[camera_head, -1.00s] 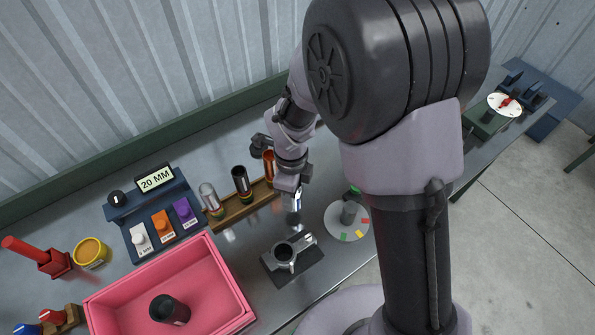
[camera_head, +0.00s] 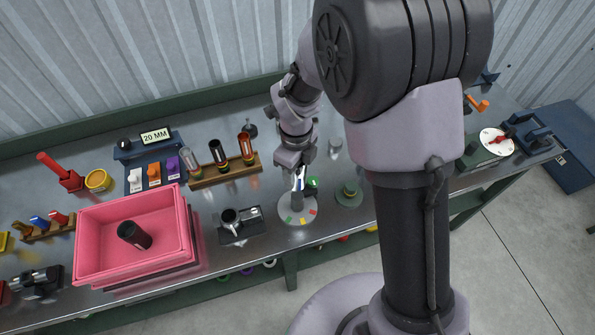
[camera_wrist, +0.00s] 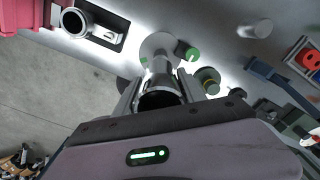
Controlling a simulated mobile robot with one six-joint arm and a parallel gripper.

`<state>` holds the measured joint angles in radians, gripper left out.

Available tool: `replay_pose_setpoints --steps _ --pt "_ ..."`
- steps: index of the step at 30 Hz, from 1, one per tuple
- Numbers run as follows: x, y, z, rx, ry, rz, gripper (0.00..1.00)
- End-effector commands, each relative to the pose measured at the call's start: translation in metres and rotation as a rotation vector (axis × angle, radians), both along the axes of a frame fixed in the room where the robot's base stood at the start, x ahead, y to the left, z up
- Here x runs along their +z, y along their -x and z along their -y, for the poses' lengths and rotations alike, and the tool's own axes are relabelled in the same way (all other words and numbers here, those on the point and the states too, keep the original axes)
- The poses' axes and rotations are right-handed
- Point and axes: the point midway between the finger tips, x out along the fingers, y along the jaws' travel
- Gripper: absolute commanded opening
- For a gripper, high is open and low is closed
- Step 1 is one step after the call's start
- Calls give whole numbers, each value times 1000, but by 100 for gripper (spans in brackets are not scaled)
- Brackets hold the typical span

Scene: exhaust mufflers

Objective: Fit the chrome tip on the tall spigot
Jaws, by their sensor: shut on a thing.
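My gripper (camera_head: 299,180) is shut on a shiny open tube, seemingly the chrome tip; it also shows in the wrist view (camera_wrist: 160,97), between the fingers, with a bright rim and dark inside. A pale round disk (camera_head: 286,210) with coloured marks lies under the gripper. A grey post (camera_head: 297,202) rises from the disk, just below the held tube. The post also shows in the wrist view (camera_wrist: 160,62), partly hidden by the tube. I cannot tell whether tube and post touch. A shorter post stands on a green disc (camera_head: 349,196) to the right.
A green block (camera_wrist: 187,51) is close beside the gripper. A clamp block (camera_head: 240,226) stands to the left. A wooden rack (camera_head: 225,174) holds silver, black and copper tubes. A pink bin (camera_head: 92,262) with a black tube is further left. A grey cylinder (camera_head: 335,146) stands behind.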

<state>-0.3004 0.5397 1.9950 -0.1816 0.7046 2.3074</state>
Motion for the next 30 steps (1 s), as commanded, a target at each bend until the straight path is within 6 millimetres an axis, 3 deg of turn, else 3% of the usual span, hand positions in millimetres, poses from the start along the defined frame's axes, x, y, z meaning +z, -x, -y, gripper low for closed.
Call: replay_pose_setpoints --steps 6,21,30 --pt "-3 0 0 0 0 1 12" --pt "-63 0 0 1 0 1 12" --pt "-63 0 0 1 0 1 12"
